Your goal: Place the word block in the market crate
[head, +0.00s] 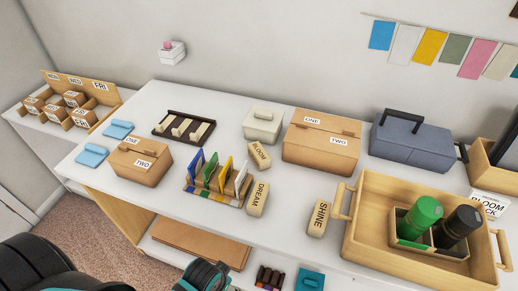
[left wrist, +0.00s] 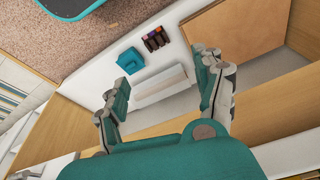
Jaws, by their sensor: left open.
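Three cream word blocks lie on the white table in the head view: BLOOM (head: 259,155), DREAM (head: 258,199) and SHINE (head: 319,218). A light wooden crate with two side handles (head: 372,187) stands at the right front. It holds a smaller wooden caddy (head: 400,218) with a green-capped bottle and a dark bottle. My left gripper (head: 205,276) shows at the bottom edge, in front of the table and apart from the blocks. In the left wrist view my left gripper (left wrist: 163,85) is open, with nothing between its fingers. My right gripper is not in view.
A card rack (head: 217,184) stands left of DREAM. Cardboard boxes (head: 321,140), a grey toolbox (head: 411,138) and a dark tray (head: 183,127) stand around. A sign (head: 489,204) is beside the crate. The lower shelf holds a teal item (head: 310,280). Some table front is clear.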

